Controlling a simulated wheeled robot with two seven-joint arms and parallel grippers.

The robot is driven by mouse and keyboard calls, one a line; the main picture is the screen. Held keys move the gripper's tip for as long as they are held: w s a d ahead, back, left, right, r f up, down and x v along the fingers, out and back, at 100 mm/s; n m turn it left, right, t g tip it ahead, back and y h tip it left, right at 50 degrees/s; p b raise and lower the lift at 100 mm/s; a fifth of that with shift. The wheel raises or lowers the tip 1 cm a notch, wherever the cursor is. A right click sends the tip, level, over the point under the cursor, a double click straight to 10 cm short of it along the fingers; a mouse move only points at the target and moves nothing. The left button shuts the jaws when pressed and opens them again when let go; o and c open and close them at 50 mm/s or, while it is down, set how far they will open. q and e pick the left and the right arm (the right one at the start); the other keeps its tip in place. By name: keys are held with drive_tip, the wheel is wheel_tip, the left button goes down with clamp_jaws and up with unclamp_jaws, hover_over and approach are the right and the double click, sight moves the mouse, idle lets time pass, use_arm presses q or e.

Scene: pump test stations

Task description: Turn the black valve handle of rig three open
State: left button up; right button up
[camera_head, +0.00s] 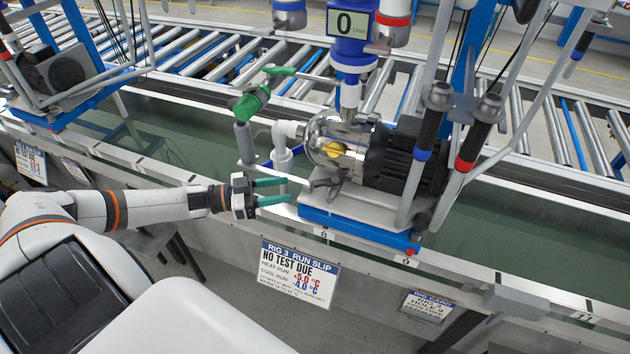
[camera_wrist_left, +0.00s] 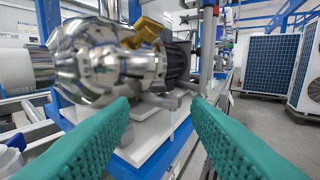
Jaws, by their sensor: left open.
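Rig three's silver pump (camera_head: 338,138) with its dark motor (camera_head: 390,160) stands on a blue-edged base (camera_head: 352,222). I cannot clearly make out a black valve handle. A small dark grey lever-like part (camera_head: 326,184) sits low in front of the pump. A green lever (camera_head: 281,71) is at the upper left pipework, and a yellow part (camera_head: 337,151) is on the pump. My left gripper (camera_head: 272,191) is open and empty, left of the base, fingers pointing toward the pump. In the left wrist view the pump (camera_wrist_left: 90,65) lies beyond the green fingers (camera_wrist_left: 160,125).
The rig 3 run slip (camera_head: 298,273) reads "No test due" and hangs below the rail. A display (camera_head: 345,24) shows 0. Black grips with blue (camera_head: 427,130) and red (camera_head: 474,130) bands stand at the right. A roller conveyor (camera_head: 230,50) runs behind.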

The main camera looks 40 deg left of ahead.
sight(315, 183)
use_arm(q)
drive_tip(key=x, duration=0.8)
drive_tip(key=shift+w+d+p, duration=0.2)
drive_tip(key=shift+w+p, duration=0.1)
drive_tip(key=shift+p, duration=0.05)
drive_tip(key=shift+w+d, duration=0.2)
drive_tip(key=shift+f, duration=0.1)
use_arm(e)
drive_tip(key=shift+a+r, duration=0.4)
drive_tip(key=shift+a, duration=0.3)
use_arm(q)
drive_tip(key=shift+c, duration=0.4)
use_arm(e)
drive_tip(key=shift+d, duration=0.1)
use_arm(q)
clamp_jaws()
use_arm(e)
drive_tip(key=shift+d+r, duration=0.15)
drive_tip(key=shift+d, duration=0.25)
